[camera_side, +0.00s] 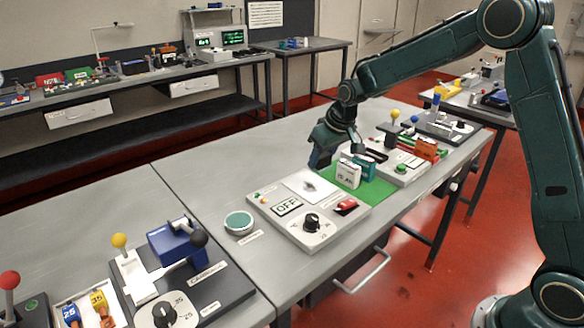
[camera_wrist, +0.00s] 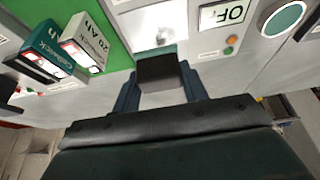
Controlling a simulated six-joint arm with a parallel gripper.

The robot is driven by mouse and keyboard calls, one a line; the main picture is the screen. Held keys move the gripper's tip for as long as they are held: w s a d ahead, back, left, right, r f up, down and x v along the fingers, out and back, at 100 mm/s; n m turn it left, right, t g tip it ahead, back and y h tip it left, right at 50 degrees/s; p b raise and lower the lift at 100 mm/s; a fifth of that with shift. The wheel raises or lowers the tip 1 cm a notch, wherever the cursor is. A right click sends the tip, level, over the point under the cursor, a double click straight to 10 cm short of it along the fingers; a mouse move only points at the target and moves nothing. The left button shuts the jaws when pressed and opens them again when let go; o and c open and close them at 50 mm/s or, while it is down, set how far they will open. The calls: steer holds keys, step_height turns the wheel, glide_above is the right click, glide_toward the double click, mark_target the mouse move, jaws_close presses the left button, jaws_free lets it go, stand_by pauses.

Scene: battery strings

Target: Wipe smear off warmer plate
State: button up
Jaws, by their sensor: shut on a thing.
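The warmer plate (camera_side: 304,181) is a white square on the back of a light control panel. A small grey smear (camera_side: 311,187) marks it; the smear also shows in the wrist view (camera_wrist: 163,37). My gripper (camera_side: 318,162) is just behind the plate, pointing down. In the wrist view my gripper (camera_wrist: 160,88) is shut on a dark block (camera_wrist: 161,72) with a teal far edge. The block is close to the plate's edge; I cannot tell whether it touches the surface. In the side view the block is mostly hidden.
The panel has an OFF display (camera_side: 286,207), a black knob (camera_side: 311,222) and a red switch (camera_side: 346,205). White (camera_side: 348,173) and teal (camera_side: 364,166) battery packs stand upright on a green mat (camera_side: 377,191) close by. A round teal disc (camera_side: 239,221) lies left of the panel.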

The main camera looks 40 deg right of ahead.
steer(key=shift+w+d+r, duration=0.2)
steer(key=shift+w+d, duration=0.6)
steer(key=shift+w, duration=0.25)
steer(key=shift+w+d+r, duration=0.2)
steer(key=shift+w+d, duration=0.55)
steer(key=shift+w, duration=0.25)
